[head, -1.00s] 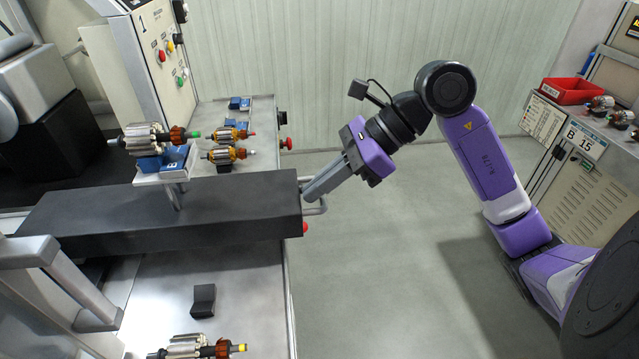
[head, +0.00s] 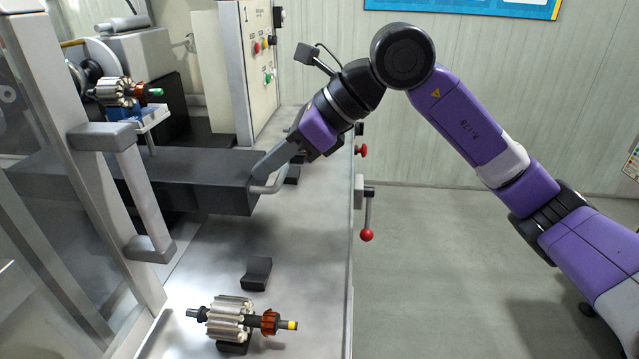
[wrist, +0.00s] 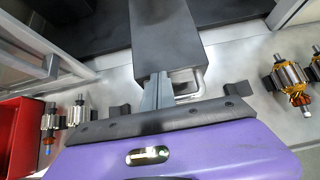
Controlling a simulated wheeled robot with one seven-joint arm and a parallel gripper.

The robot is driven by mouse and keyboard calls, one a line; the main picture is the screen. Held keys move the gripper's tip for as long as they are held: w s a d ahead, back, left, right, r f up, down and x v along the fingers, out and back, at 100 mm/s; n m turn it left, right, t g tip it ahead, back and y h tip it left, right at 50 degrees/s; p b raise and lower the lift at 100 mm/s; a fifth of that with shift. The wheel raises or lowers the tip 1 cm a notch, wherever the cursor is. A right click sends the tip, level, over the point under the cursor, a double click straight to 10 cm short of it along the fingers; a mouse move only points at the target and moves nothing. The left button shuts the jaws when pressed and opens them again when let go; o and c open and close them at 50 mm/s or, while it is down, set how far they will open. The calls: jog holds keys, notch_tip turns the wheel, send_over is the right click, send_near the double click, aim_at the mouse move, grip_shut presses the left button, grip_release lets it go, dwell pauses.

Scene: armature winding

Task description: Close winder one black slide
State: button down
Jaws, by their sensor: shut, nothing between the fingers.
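The black slide (head: 190,185) of winder one is a long dark bar running into the machine at left. Its front end sits well inside the bench's right edge. A silver loop handle (head: 272,184) is on that end; it also shows in the wrist view (wrist: 203,84). My gripper (head: 260,174) is shut and empty, its fingertips against or very close to the slide's front end beside the handle. In the wrist view the fingers (wrist: 157,82) meet the slide's end face (wrist: 165,66). An armature (head: 122,92) rides on a blue holder above the slide.
A loose armature (head: 232,318) and a black block (head: 256,273) are on the bench front. A grey door frame with a handle (head: 125,180) stands at left. A control panel (head: 262,60) is behind. A red-knobbed lever (head: 367,234) hangs at the bench's right edge. Floor right is clear.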

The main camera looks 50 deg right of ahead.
aim_at(157, 168)
jog(key=w+a, duration=0.4)
jog(key=w, duration=0.1)
jog(key=w+a+b, duration=0.1)
jog(key=w+a, duration=0.2)
jog(key=w, duration=0.2)
jog(key=w+a+b, duration=0.1)
jog(key=w+a, duration=0.3)
jog(key=w, duration=0.1)
jog(key=shift+a+f, duration=0.1)
jog(key=shift+a, duration=0.25)
jog(key=shift+w+a, duration=0.2)
jog(key=shift+w, duration=0.05)
jog(key=shift+r, duration=0.2)
